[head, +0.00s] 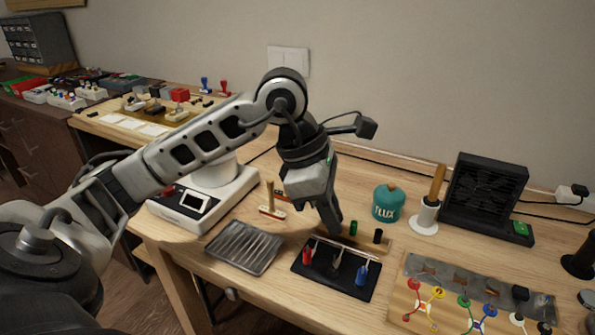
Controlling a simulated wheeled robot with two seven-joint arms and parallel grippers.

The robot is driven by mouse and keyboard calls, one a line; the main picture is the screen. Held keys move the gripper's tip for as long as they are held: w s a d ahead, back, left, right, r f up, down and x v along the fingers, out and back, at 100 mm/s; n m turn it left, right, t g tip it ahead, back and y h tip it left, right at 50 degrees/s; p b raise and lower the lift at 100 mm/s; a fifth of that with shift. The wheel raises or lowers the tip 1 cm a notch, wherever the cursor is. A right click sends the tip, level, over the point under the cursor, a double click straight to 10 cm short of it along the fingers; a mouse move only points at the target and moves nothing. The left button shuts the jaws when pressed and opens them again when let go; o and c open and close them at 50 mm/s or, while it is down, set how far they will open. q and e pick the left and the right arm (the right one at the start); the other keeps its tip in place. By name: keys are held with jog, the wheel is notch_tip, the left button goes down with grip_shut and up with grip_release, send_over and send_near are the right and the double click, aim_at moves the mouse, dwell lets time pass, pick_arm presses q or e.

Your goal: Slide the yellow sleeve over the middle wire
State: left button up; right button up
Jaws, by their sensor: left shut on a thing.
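My left gripper (334,229) points down at the left part of a small wooden rack (366,247). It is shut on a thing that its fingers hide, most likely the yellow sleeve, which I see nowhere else. A green sleeve (353,228) and a black sleeve (378,236) stand on the rack to the right of the fingers. In front of it, a black mat (343,284) holds a red-based wire (307,255), the dark-based middle wire (335,265) and a blue-based wire (361,274), all upright. My right gripper is out of view.
A grey ribbed tray (245,248) lies left of the mat. A teal flux jar (388,203), a soldering iron in a white stand (426,214) and a black fan unit (485,196) stand behind. A wooden board with coloured parts (402,300) lies at right.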

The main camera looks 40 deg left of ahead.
aim_at(331, 271)
pick_arm(q)
jog(key=shift+d, duration=0.45)
jog(key=shift+f+b, duration=1.45)
jog(key=shift+f, duration=0.7)
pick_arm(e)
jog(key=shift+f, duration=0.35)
pick_arm(q)
jog(key=shift+b, duration=0.3)
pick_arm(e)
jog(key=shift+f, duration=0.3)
pick_arm(q)
jog(key=shift+f, duration=0.2)
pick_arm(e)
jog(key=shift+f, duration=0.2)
pick_arm(q)
jog(key=shift+f+b, duration=0.35)
jog(key=shift+b, duration=0.2)
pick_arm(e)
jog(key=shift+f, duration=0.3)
